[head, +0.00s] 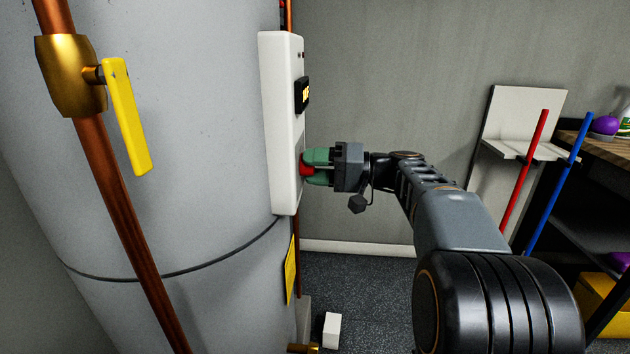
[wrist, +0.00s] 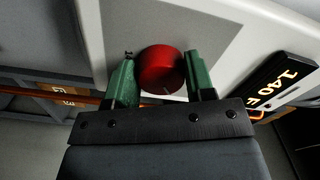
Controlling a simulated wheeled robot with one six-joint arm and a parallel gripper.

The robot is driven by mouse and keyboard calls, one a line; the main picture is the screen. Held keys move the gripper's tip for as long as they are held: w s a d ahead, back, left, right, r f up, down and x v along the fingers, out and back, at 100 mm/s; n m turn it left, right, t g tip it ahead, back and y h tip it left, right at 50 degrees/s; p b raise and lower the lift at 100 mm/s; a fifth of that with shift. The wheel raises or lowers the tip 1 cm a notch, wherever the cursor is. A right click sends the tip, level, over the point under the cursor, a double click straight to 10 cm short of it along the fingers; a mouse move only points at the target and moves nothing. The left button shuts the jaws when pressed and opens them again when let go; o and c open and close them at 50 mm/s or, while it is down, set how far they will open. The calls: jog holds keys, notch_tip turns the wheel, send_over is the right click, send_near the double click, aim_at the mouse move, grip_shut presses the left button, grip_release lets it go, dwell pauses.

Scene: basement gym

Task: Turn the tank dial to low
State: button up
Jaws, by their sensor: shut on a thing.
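The red tank dial (head: 305,170) sits low on the white control panel (head: 279,120) on the side of the grey tank (head: 200,190). My gripper (head: 315,167) is level with the dial, its green fingers shut on it from above and below in the head view. In the wrist view the dial (wrist: 161,70) lies between the two green fingers (wrist: 160,80). A small pale mark shows on the dial's near edge. No low marking is legible.
A copper pipe (head: 125,220) with a yellow valve lever (head: 126,116) runs down the tank's front left. A white block (head: 331,330) lies on the dark floor. At right stand a white rack (head: 520,148), red and blue rods, and a shelf unit (head: 585,200).

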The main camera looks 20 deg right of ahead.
jog(key=shift+f+n+b, duration=0.1)
jog(key=shift+n+b, duration=0.5)
jog(key=shift+n, duration=0.1)
jog(key=o, duration=0.9)
jog(key=p+v, duration=0.3)
jog(key=v, duration=1.1)
jog(key=shift+a, duration=0.1)
